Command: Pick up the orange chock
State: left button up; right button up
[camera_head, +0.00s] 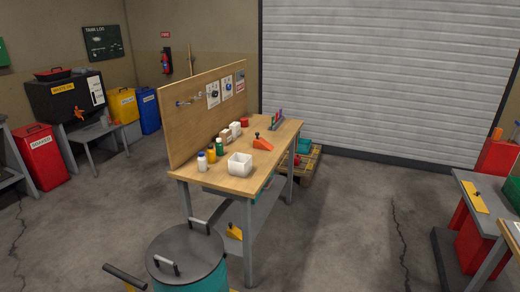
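The orange chock (262,144) is a small wedge with a dark knob. It sits on the wooden top of the workbench (212,178), toward the right edge and behind a white open box (240,164). A yellow-orange piece (235,232) lies lower, at the bench's lower shelf. A yellow piece with a dark knob (475,197) lies on the grey table at the right. Neither of my grippers shows in the head view.
A teal drum with a grey lid (185,254) stands in front of the bench. Bottles, small boxes and a pegboard (203,112) line the bench's back. A pallet (303,165) stands behind it. Concrete floor (345,220) is clear to the right.

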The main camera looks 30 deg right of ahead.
aim_at(259, 143)
jog(key=i+l, duration=0.1)
jog(key=l, duration=0.3)
jog(key=i+l+u, duration=0.1)
jog(key=l, duration=0.3)
jog(key=i+l, duration=0.15)
jog(key=l, duration=0.3)
jog(key=i+l, duration=0.1)
jog(key=l, duration=0.3)
jog(key=i+l+u, duration=0.1)
jog(key=l, duration=0.3)
